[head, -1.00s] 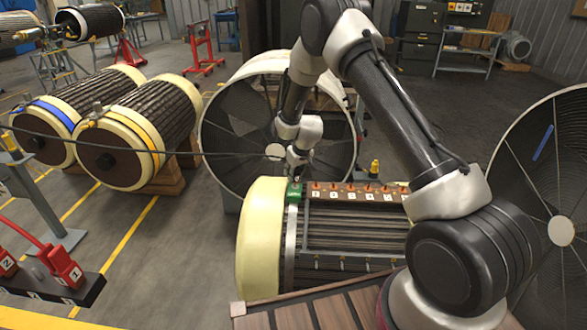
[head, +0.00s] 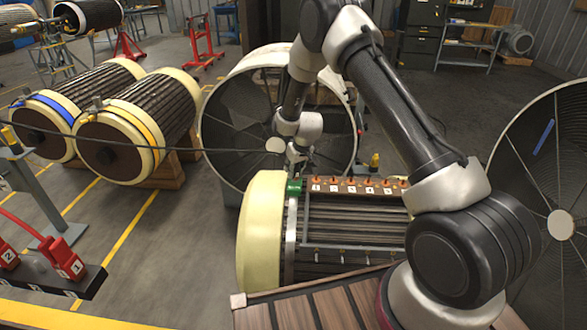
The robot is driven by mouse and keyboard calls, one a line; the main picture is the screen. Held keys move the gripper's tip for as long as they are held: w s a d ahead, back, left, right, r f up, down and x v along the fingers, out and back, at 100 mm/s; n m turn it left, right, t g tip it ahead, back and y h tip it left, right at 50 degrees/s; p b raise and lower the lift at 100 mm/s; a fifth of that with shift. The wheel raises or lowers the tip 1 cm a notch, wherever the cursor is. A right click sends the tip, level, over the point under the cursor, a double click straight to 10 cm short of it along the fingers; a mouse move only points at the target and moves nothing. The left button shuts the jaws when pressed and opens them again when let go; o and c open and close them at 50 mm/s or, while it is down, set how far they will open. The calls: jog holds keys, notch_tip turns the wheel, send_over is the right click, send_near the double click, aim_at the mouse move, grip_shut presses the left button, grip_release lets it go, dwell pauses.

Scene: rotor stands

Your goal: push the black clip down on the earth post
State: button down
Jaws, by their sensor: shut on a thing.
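My gripper (head: 297,161) is small in the head view, pointing down just above the green block (head: 295,187) at the left end of the numbered terminal row. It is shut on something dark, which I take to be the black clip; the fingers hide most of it. The earth post is not clearly visible; the green block appears to be its place. I cannot tell whether the clip touches the post. A thin dark cable (head: 120,141) runs in from the left towards my gripper.
The numbered board (head: 350,190) with several orange-topped posts lies right of the green block, on the rotor with a cream end ring (head: 262,235). A large round fan-like frame (head: 228,130) stands behind. Red clips (head: 68,263) sit on a black rack at lower left.

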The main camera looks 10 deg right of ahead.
jog(key=shift+f, duration=0.25)
jog(key=c, duration=1.1)
grip_release()
jog(key=shift+c, duration=0.2)
